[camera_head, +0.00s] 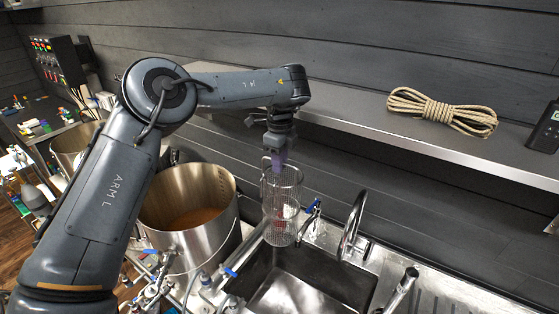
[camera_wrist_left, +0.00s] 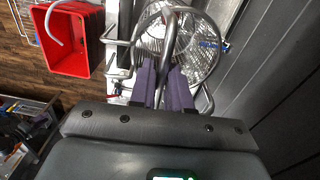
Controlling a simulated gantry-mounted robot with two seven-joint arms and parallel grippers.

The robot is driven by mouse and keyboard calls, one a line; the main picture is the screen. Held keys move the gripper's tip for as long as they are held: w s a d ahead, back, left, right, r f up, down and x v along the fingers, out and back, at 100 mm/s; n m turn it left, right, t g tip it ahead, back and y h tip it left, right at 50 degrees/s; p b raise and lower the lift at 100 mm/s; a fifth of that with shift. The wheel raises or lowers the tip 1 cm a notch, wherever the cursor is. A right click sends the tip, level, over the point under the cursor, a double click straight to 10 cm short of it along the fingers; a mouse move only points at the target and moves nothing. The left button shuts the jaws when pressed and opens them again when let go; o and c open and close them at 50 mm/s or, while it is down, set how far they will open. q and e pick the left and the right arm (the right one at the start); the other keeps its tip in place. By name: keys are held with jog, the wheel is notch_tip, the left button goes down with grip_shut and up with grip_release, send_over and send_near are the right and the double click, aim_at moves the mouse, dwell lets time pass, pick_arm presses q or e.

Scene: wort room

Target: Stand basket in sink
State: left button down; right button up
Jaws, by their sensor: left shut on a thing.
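The basket (camera_head: 283,212) is a tall wire-mesh cylinder with a wire handle at its top. My left gripper (camera_head: 278,165) is shut on the handle, and the basket hangs upright below it. In the head view the basket's lower end overlaps the back left corner of the steel sink (camera_head: 335,280); I cannot tell its height above the rim. In the left wrist view the purple fingers (camera_wrist_left: 163,80) close around the handle bar, with the round mesh basket (camera_wrist_left: 203,60) beyond them. My right gripper is not in view.
A large steel pot (camera_head: 190,215) with amber liquid stands left of the sink. A curved tap (camera_head: 354,220) rises behind the sink. Blue-handled valves (camera_head: 232,273) line the pipework. A rope coil (camera_head: 440,110) lies on the shelf. A red bin (camera_wrist_left: 72,42) shows in the wrist view.

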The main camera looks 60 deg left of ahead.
pick_arm(q)
jog(key=shift+f+b, duration=2.05)
jog(key=shift+f, duration=1.35)
jog(key=shift+f, duration=0.1)
notch_tip(320, 180, down, 8)
jog(key=b, duration=0.5)
jog(key=shift+b, duration=0.4)
jog(key=shift+f+b, duration=0.3)
jog(key=shift+f, duration=0.1)
jog(key=shift+f, duration=0.1)
